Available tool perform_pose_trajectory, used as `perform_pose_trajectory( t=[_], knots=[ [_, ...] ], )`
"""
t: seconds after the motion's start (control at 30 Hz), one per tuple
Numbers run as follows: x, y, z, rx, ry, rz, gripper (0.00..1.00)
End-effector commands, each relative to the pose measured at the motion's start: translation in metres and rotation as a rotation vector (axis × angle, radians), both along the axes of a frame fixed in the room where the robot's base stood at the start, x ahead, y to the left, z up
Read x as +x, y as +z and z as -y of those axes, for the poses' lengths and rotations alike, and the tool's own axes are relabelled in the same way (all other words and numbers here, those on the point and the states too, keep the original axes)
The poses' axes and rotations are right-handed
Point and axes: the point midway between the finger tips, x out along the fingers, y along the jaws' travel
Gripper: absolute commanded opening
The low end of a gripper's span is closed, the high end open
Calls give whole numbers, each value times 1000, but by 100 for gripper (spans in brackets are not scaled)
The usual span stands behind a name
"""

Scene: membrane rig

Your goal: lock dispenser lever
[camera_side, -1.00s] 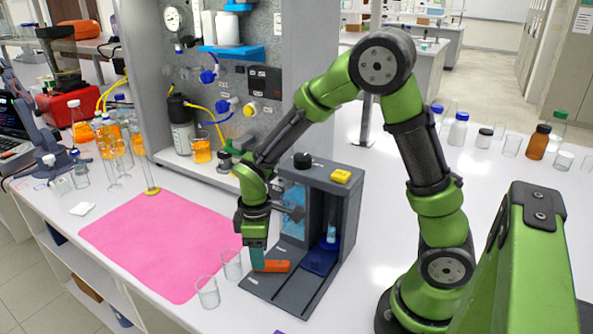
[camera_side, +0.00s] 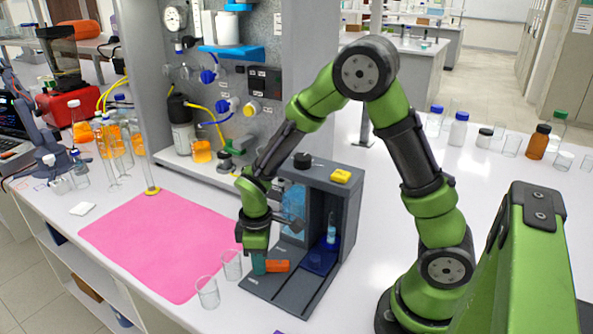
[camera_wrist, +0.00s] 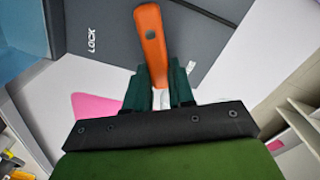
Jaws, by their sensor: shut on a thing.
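The dispenser (camera_side: 349,202) is a dark grey open-fronted frame standing on the white bench. Its orange lever (camera_side: 277,266) is low at the front, by the base. My gripper (camera_side: 259,268) is at the left end of the lever in the side view. In the wrist view, the teal fingers of my gripper (camera_wrist: 160,85) are closed around the near part of the orange lever (camera_wrist: 151,38), which points away from them. A white "LOCK" label (camera_wrist: 92,38) is on the grey base, left of the lever. The gripped end of the lever is partly hidden.
Two clear beakers stand close to the left of the dispenser, one of them at the front (camera_side: 208,292). A pink mat (camera_side: 160,240) lies farther left. A blue holder (camera_side: 320,258) with a small vial is inside the dispenser. A grey instrument panel (camera_side: 240,100) stands behind.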

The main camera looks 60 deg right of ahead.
Motion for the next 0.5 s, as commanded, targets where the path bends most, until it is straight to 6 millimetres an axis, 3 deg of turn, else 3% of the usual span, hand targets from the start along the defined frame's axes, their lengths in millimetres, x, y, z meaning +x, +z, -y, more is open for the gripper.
perform_pose_trajectory(
  t=[0.27, 0.5],
  knots=[
    [1, 0, 2, 0, -52, 0, 0],
    [4, 1, 9, 0, -203, 0, 0]
  ],
)
